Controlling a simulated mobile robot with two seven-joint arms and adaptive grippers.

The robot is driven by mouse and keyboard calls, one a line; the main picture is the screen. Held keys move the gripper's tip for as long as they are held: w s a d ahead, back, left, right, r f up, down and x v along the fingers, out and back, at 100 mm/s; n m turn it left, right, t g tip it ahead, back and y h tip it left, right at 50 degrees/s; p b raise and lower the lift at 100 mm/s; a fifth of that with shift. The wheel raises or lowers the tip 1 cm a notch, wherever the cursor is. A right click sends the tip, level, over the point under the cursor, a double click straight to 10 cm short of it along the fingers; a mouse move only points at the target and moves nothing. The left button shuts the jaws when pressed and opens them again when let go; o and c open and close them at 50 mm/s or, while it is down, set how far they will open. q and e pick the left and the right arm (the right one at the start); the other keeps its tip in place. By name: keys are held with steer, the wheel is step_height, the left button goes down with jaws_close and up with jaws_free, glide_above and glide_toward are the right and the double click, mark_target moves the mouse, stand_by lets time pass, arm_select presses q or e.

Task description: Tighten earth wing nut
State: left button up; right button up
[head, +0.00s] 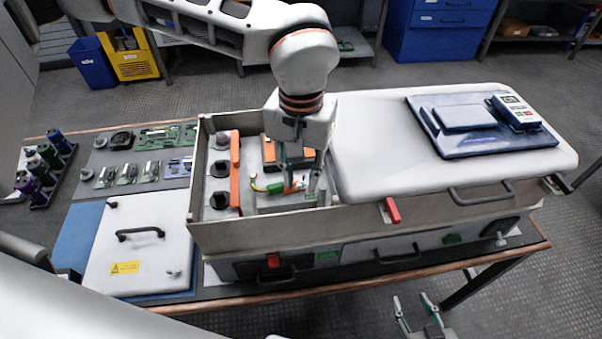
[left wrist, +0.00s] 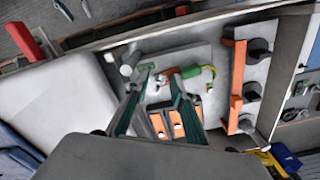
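A short yellow-and-green earth cable (head: 262,188) lies inside the open grey cabinet (head: 265,228). It also shows in the left wrist view (left wrist: 208,74). At its end is a small green and red-orange piece (left wrist: 190,72); I cannot make out the wing nut's shape there. My left gripper (head: 301,171) reaches down into the cabinet beside the cable end. In the left wrist view its two fingers (left wrist: 159,75) are apart, with nothing clearly between them. My right gripper (head: 412,301) is open and empty, low in front of the bench.
Orange bars and black round terminals (head: 219,169) stand inside the cabinet's left part. A white cover (head: 370,150) carrying a blue tray and meter (head: 515,112) lies to the right. A white panel with a handle (head: 135,250) lies at left. The cabinet walls surround my left gripper.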

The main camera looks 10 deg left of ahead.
mark_target(301, 183)
arm_select(q)
step_height(301, 183, up, 12)
stand_by(0.6)
stand_by(0.4)
